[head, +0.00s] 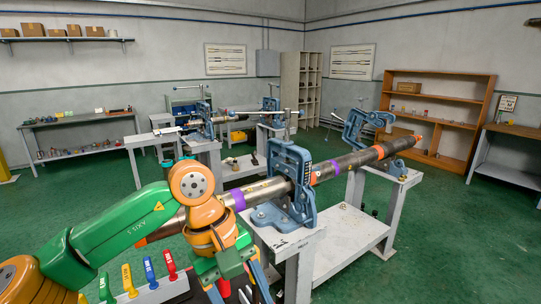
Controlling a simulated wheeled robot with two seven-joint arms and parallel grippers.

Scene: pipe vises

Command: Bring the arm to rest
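My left arm, green and orange, comes in from the left and bends down at an orange joint. My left gripper (240,277) hangs at the bottom centre, left of the near vise bench; its fingertips are partly hidden and I cannot tell whether they are open. My arm hides part of the pipe's near end. My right gripper is not in view.
A grey rack (165,291) with green, yellow, blue and red handles stands at the bottom left, close to my arm. The near bench (335,240) is right of the gripper. Another vise bench (199,144) stands behind. Green floor is open at the right.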

